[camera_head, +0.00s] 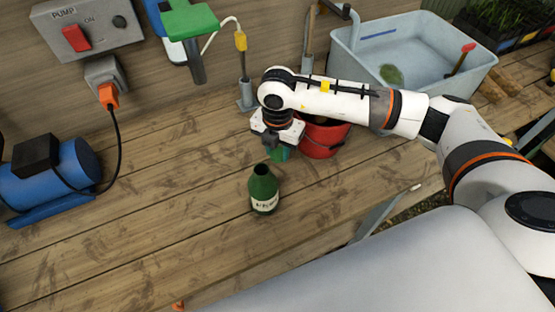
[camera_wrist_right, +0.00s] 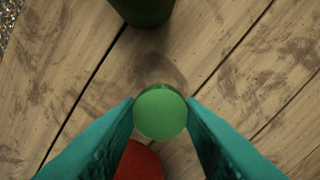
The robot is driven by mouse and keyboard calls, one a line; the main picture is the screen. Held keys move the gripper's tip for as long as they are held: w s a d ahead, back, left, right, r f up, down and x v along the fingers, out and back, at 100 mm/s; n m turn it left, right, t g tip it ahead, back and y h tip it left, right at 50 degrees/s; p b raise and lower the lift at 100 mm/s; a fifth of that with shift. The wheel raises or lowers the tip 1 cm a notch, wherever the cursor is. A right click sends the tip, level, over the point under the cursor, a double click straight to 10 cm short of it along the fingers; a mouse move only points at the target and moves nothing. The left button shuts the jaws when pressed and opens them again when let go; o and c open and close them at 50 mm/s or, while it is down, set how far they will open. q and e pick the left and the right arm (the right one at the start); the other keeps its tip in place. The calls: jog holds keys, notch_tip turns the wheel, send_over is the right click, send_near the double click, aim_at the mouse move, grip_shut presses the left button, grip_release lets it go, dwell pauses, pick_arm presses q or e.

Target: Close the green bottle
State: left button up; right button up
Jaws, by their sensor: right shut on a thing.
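The green bottle (camera_head: 264,192) stands upright on the wooden bench with its dark neck open and a pale label on its front. Its dark green body also shows at the top edge of the right wrist view (camera_wrist_right: 143,10). My right gripper (camera_head: 279,155) is just behind the bottle and slightly to its right, above the bench and apart from it. Its teal fingers are shut on a round, bright green cap (camera_wrist_right: 160,114), which sits between the fingertips. In the head view the fingers hide the cap. My left gripper is not in view.
A red bucket (camera_head: 322,137) stands right behind my right gripper. A red round shape (camera_wrist_right: 139,162) lies below the cap, partly hidden. A blue pump (camera_head: 55,172) is at left, a pump switch box (camera_head: 90,25) behind, a grey basin (camera_head: 415,50) back right. The bench left of the bottle is clear.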

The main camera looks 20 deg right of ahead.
aim_at(278, 153)
jog(key=shift+r, duration=2.15)
